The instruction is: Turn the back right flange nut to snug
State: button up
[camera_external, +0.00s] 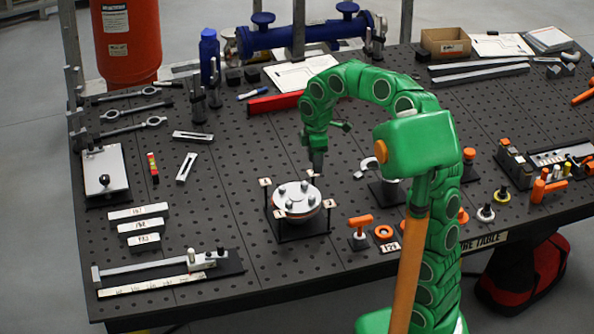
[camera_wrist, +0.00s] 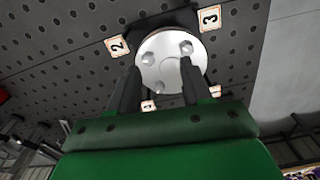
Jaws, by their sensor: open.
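The round silver flange (camera_external: 297,210) sits level on a black stand on the perforated table. It carries several raised nuts; the back right nut (camera_external: 304,187) stands near the flange's rear edge. My gripper (camera_external: 318,170) hangs pointing down just behind and right of that nut, above the table and apart from it. In the wrist view the flange (camera_wrist: 170,62) lies beyond the fingertips, with nuts near its edge. My gripper (camera_wrist: 158,75) is open there, with nothing between its two dark fingers. The right finger hides part of the flange. I cannot tell which nut is which there.
Numbered tags (camera_external: 265,182) stand around the flange at the stand's corners. Labelled white bars (camera_external: 138,211) lie at left. The table between bars and flange is clear.

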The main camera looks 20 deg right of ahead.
aim_at(306, 183)
jog(key=w+a, duration=0.1)
jog(key=w+a+f+n, duration=0.1)
jog(key=w, duration=0.1)
jog(key=shift+f, duration=0.2)
jog(key=shift+s+d+f, duration=0.1)
jog(key=shift+f, duration=3.8)
grip_shut()
